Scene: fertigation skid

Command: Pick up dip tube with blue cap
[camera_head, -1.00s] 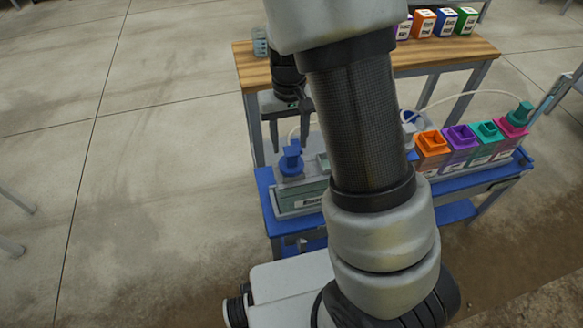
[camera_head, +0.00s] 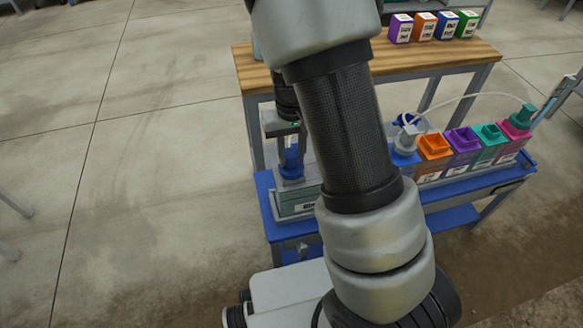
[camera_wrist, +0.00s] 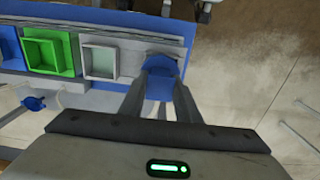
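The blue cap (camera_head: 291,162) of the dip tube stands upright on a grey-green container (camera_head: 296,203) at the left end of the blue cart. In the wrist view the blue cap (camera_wrist: 161,72) is straight ahead, between the fingertips. My gripper (camera_head: 291,150) points down over it, one finger on each side. The fingers look parted in the wrist view (camera_wrist: 160,95); whether they touch the cap I cannot tell. The tube below the cap is hidden.
Orange (camera_head: 434,146), purple, teal and pink containers stand in a row on the cart (camera_head: 462,188). A second blue cap (camera_head: 407,119) with a white hose is behind them. A wooden bench (camera_head: 440,55) with several labelled boxes is at the back. Floor to the left is clear.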

